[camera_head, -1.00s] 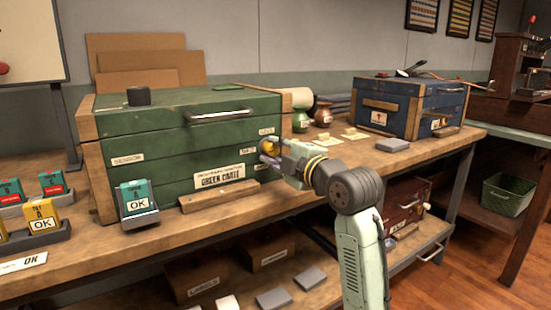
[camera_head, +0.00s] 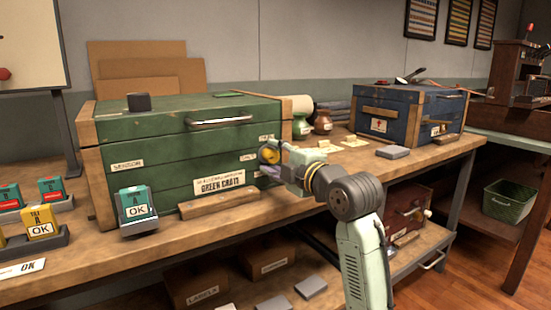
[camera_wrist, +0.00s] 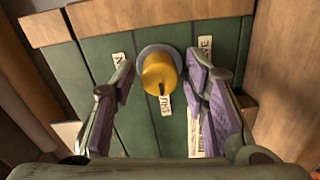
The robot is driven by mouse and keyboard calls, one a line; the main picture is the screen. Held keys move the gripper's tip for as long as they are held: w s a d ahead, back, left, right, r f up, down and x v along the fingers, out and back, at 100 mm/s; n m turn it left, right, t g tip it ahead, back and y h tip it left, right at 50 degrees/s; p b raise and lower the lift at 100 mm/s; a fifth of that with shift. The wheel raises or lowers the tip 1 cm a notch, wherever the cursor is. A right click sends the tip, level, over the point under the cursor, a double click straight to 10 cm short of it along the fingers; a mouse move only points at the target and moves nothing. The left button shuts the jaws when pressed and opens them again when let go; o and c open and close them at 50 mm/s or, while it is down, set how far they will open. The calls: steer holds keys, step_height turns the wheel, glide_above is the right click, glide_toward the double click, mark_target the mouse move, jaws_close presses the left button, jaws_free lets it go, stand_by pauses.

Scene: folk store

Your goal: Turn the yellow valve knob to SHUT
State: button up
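The yellow valve knob (camera_head: 269,154) sits on the right part of the green crate's front (camera_head: 165,160). In the wrist view the knob (camera_wrist: 160,74) stands on a grey round base, with a dark mark at its lower edge. That mark points down toward a white label (camera_wrist: 165,103) whose partly hidden letters seem to read SHUT. Other labels lie to the left (camera_wrist: 119,60) and upper right (camera_wrist: 205,46). My gripper (camera_wrist: 160,90) is open, with purple-padded fingers on both sides of the knob and a visible gap. In the head view my gripper (camera_head: 272,168) is close to the crate front.
A wooden block (camera_head: 220,203) lies before the crate, beside a teal OK card in a holder (camera_head: 138,222). A blue chest (camera_head: 410,112) and small jars (camera_head: 322,122) stand to the right on the workbench (camera_head: 110,252). A lower shelf holds boxes.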

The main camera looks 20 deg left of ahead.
steer(key=shift+o, duration=0.4)
steer(key=v, duration=1.2)
steer(key=shift+d, duration=0.15)
